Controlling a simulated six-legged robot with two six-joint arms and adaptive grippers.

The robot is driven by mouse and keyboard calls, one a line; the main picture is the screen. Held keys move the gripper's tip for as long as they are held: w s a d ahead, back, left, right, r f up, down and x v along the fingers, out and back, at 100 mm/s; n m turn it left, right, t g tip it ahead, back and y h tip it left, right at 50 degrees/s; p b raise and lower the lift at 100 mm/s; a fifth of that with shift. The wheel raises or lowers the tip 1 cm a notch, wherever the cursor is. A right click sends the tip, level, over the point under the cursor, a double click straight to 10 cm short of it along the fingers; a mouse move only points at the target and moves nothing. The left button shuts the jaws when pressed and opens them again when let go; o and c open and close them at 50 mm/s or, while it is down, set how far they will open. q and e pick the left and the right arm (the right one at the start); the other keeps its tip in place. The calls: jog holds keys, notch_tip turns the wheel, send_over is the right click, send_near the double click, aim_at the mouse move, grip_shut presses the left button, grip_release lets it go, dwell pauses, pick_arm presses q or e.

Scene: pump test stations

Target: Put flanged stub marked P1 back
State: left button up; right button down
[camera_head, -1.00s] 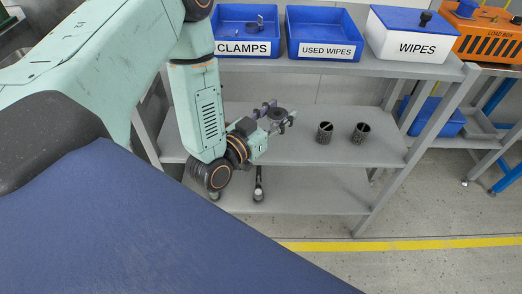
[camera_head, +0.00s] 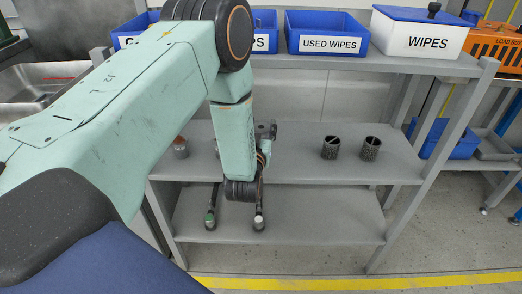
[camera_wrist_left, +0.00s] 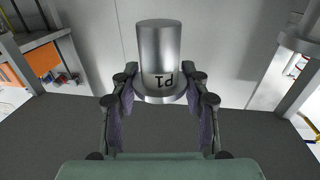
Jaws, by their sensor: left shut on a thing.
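The flanged stub (camera_wrist_left: 158,45) is a bright metal cylinder with a wider rim, and its P1 mark shows upside down in the left wrist view. My left gripper (camera_wrist_left: 159,82) is shut on it, with a finger on each side of the rim. In the head view my left gripper (camera_head: 265,132) is mostly hidden behind my own arm, over the middle shelf (camera_head: 300,168). The stub cannot be made out there. My right gripper is not in view.
Two dark perforated cups (camera_head: 330,147) (camera_head: 371,148) stand on the middle shelf, right of my gripper. A small grey cylinder (camera_head: 180,148) stands at its left. Blue bins, one marked USED WIPES (camera_head: 327,32), and a white WIPES box (camera_head: 415,38) line the top shelf.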

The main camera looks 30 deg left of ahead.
pick_arm(q)
jog(key=shift+w+d+f, duration=0.1)
jog(key=shift+d+f, duration=0.3)
jog(key=shift+f, duration=0.1)
jog(key=shift+f+b, duration=0.35)
jog(key=shift+a+f+b, duration=0.25)
jog(key=shift+f+b, duration=0.35)
jog(key=shift+f, duration=0.95)
jog(key=shift+d+r, duration=0.2)
jog(key=shift+a+f, duration=0.15)
jog(key=shift+f, duration=0.05)
jog(key=o, duration=1.3)
jog(key=shift+o, duration=0.3)
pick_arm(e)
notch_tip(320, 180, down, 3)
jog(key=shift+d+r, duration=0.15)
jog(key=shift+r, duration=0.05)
